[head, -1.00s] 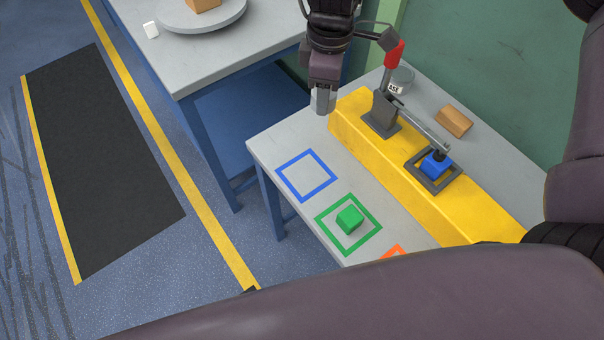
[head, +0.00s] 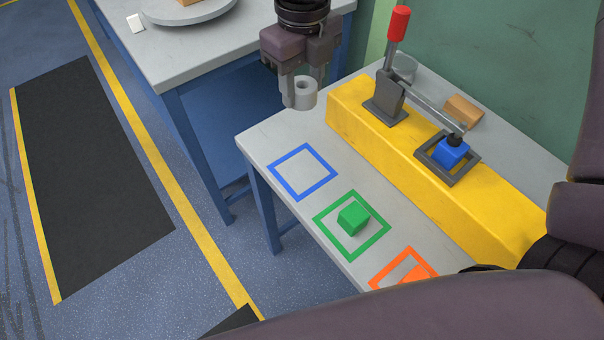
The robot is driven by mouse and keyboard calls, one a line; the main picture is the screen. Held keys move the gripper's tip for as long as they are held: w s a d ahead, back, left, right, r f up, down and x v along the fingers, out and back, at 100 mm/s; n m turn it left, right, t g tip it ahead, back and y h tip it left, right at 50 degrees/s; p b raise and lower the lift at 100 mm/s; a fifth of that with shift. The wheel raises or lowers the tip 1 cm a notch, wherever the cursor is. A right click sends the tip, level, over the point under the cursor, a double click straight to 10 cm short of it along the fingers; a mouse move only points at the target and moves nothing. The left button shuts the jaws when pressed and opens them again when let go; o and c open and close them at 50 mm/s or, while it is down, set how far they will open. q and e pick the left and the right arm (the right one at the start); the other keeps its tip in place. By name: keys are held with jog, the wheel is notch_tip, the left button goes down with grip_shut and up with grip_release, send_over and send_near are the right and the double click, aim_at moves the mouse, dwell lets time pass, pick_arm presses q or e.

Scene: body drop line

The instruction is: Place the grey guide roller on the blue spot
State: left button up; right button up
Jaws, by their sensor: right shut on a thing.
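The grey guide roller (head: 306,93) is a short ring with a hole in its top. My right gripper (head: 303,88) comes down from the top of the head view and is shut on the roller, with a finger on either side. The roller appears to be above the left end of the grey table, up from the blue spot (head: 278,183) in the picture. The blue spot is an empty square outline on the table. My left gripper is not in view.
A green cube (head: 352,217) sits in a green square, and an orange block (head: 418,272) in an orange square. A yellow beam (head: 410,150) carries a red-handled clamp (head: 398,25) over a blue block (head: 452,151). A wooden block (head: 464,112) and grey cylinder (head: 404,67) lie behind.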

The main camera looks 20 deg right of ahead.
jog(key=b, duration=0.3)
send_over(302, 170)
jog(key=shift+n, duration=0.3)
notch_tip(302, 170, down, 15)
jog(key=shift+f, duration=2.6)
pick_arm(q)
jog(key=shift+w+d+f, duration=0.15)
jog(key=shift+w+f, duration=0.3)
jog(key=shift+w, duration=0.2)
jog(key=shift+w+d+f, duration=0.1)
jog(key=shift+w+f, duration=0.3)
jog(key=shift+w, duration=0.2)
pick_arm(e)
jog(key=shift+s+f, duration=0.1)
jog(key=o, duration=1.3)
jog(key=shift+c, duration=0.2)
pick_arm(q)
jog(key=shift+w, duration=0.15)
